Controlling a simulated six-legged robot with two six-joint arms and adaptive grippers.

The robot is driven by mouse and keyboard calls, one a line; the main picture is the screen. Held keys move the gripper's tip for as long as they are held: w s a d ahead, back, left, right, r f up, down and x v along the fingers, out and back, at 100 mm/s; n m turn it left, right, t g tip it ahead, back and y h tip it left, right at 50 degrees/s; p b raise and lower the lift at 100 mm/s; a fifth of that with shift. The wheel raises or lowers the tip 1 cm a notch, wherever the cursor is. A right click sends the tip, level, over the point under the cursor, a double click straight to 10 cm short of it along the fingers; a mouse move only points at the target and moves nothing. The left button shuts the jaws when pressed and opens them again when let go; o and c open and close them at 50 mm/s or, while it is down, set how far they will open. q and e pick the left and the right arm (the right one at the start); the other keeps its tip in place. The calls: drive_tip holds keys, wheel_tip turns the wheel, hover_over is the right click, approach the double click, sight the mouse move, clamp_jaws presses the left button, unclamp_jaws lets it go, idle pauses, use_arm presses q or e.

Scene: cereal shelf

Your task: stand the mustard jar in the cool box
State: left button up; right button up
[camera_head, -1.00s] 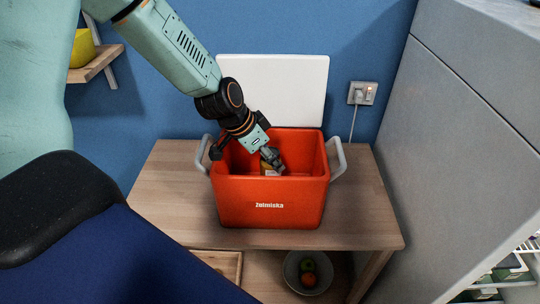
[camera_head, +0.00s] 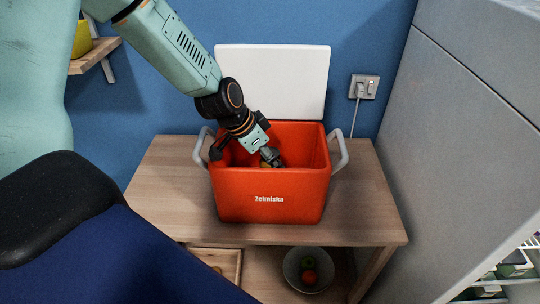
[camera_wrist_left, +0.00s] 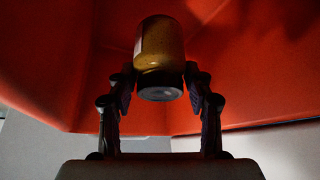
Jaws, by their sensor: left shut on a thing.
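The orange-red cool box (camera_head: 270,197) stands open on a wooden table, its white lid (camera_head: 272,85) raised behind it. My left gripper (camera_head: 270,158) reaches down inside the box from the left. It is shut on the mustard jar (camera_head: 264,163), of which only a small yellow part shows in the head view. In the left wrist view the jar (camera_wrist_left: 160,45) is yellow-brown with a label edge on its left side, held between the two fingers (camera_wrist_left: 160,88) with red box walls around it. Whether its base touches the box floor I cannot tell.
Grey handles (camera_head: 340,150) stick out at the box's sides. Bare table top (camera_head: 365,205) lies to the right, beside a large grey cabinet (camera_head: 465,130). A bowl with fruit (camera_head: 307,270) and a wooden tray (camera_head: 220,262) sit on the lower shelf.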

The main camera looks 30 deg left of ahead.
use_arm(q)
drive_tip(key=shift+f, duration=0.1)
idle(0.3)
drive_tip(key=shift+f, duration=0.2)
drive_tip(key=o, duration=1.4)
drive_tip(key=shift+o, duration=0.2)
